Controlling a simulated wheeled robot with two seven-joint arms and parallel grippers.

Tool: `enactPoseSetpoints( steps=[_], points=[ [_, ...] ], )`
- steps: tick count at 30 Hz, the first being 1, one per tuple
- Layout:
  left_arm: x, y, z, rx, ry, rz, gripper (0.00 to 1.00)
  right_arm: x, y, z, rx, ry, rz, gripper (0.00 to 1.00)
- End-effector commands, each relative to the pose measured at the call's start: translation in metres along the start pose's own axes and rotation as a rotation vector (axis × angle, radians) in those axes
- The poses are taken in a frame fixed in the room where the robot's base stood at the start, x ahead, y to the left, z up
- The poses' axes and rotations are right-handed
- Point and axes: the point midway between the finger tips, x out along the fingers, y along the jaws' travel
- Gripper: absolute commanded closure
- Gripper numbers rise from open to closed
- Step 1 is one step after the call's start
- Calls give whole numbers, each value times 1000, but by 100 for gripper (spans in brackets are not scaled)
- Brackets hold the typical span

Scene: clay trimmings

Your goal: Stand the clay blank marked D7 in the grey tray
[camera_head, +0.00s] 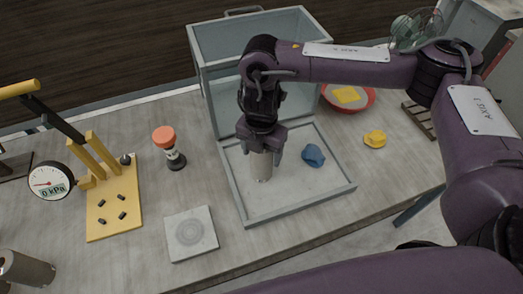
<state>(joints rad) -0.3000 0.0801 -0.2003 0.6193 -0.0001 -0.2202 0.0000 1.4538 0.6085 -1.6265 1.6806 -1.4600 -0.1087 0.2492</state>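A beige cylindrical blank (261,168) stands upright inside the low-walled grey tray (292,212), left of the tray's middle. No D7 mark can be read on it. My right gripper (262,152) points down over the blank, with one finger on each side of its upper part. Whether the fingers press on it or stand slightly apart cannot be told. The blank's top is hidden by the gripper; its lower end appears to meet the tray floor. My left gripper is not in view.
A blue lump (313,155) lies in the tray, right of the blank. A clear box (225,55) rises behind. Another grey-brown cylinder (28,270) is lower left.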

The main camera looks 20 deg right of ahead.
Motion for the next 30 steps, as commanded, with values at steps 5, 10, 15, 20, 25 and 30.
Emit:
enactPoseSetpoints(
  steps=[5,10,15,20,25,30],
  points=[
    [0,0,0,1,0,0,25,0,0,0,0,0,0,24],
    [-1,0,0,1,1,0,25,-2,0,0,0,0,0,24],
    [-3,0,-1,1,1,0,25,-17,1,1,-1,-3,4,24],
    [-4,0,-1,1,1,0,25,-46,1,2,-2,-6,5,24],
    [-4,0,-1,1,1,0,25,-80,1,1,-1,-6,3,24],
    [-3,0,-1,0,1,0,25,-106,1,1,-1,-4,3,24]
  ],
)
